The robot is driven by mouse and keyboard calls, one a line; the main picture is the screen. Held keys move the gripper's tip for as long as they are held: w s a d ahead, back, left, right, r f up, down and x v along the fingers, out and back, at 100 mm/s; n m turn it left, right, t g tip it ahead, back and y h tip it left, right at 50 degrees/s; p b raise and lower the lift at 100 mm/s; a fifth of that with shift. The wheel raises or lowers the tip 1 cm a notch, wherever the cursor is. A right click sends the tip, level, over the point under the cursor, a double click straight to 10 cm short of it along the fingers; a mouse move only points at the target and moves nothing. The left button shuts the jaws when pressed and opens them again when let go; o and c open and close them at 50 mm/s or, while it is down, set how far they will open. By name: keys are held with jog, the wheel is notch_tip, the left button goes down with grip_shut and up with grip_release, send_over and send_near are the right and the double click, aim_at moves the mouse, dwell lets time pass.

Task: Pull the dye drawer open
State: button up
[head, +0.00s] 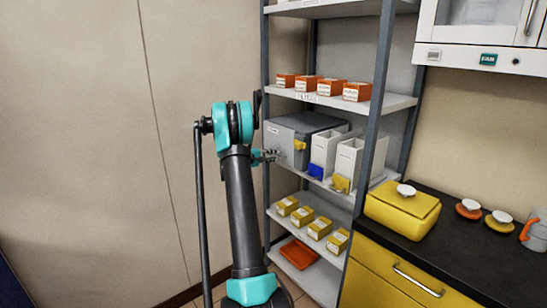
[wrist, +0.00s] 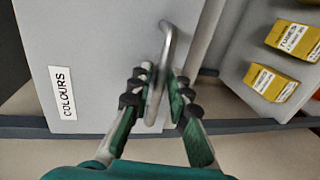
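The dye drawer is a grey box front (wrist: 100,45) with a white label reading COLOURS, filling much of the wrist view. In the head view the grey drawer unit (head: 290,138) sits on the middle shelf. Its curved metal handle (wrist: 166,45) runs between my fingers in the wrist view. My gripper (wrist: 162,88) is closed in on the handle, one finger on each side. In the head view my gripper (head: 272,155) is at the unit's front, and my arm hides part of that area. The drawer front looks flush with its housing.
White bins (head: 348,160) stand right of the drawer unit. Orange boxes (head: 330,88) sit on the shelf above, yellow boxes (head: 302,215) below. A shelf post (head: 372,110) and a counter with a yellow container (head: 400,212) are to the right. Bare wall lies left.

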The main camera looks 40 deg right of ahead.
grip_shut()
jog(key=shift+a, duration=0.1)
dwell(0.4)
jog(key=f+v, duration=0.2)
jog(key=v, duration=1)
jog(key=a+f+v, duration=0.1)
jog(key=f+v, duration=0.2)
jog(key=v, duration=1)
jog(key=shift+a, duration=0.25)
jog(key=shift+w, duration=0.1)
grip_release()
jog(key=shift+a, duration=0.1)
